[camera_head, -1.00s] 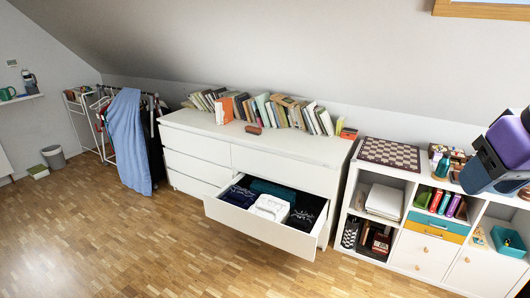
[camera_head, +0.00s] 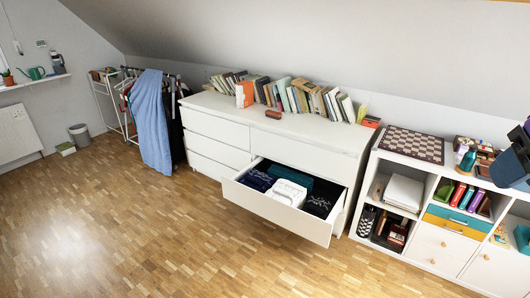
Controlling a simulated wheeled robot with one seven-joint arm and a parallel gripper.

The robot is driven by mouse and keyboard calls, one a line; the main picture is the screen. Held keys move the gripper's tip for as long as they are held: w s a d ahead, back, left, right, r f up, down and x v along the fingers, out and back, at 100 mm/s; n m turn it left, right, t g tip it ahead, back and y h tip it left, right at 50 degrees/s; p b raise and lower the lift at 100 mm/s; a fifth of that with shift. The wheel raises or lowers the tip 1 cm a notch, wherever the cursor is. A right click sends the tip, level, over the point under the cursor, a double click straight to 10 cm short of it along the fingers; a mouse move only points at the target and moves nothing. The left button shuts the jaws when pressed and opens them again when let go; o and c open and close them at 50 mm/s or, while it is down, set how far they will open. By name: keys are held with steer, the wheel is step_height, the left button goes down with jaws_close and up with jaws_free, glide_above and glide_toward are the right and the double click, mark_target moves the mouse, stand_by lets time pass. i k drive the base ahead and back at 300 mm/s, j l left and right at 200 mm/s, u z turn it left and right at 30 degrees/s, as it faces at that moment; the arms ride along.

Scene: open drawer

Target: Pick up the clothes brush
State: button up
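Part of my own arm, dark with a blue-grey section, shows at the right edge above the shelf unit, far from the brush. The fingertips of my gripper do not show. Nothing touches the brush.
A dresser drawer (camera_head: 274,208) stands open with folded dark clothes and a white item inside. A row of books (camera_head: 297,97) leans behind the brush. A cube shelf (camera_head: 432,244) with a chessboard (camera_head: 411,145) stands at right. The wooden floor (camera_head: 150,245) in front is clear.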

mark_target(271, 114)
steer(key=i+j+u, duration=0.1)
steer(key=i+u, duration=0.25)
steer(key=i+j+u, duration=0.25)
steer(key=i+u, duration=0.15)
steer(key=i, duration=0.25)
steer(key=i+u, duration=0.4)
steer(key=i, duration=0.25)
steer(key=i+l+u, duration=0.15)
steer(key=i+u, duration=0.25)
steer(key=i, duration=0.25)
steer(key=i+z, duration=0.1)
steer(key=i, duration=0.45)
steer(key=i+j+z, duration=0.1)
steer(key=i, duration=0.4)
steer(key=i+z, duration=0.2)
steer(key=z, duration=0.3)
steer(key=i+z, duration=0.25)
steer(key=z, duration=0.25)
steer(key=i+j+z, duration=0.15)
steer(key=z, duration=0.3)
steer(key=i+j+z, duration=0.1)
steer(key=i+z, duration=0.2)
steer(key=z, duration=0.15)
steer(key=i+j+z, duration=0.15)
steer(key=z, duration=0.3)
steer(key=i+j, duration=0.05)
steer(key=i, duration=0.05)
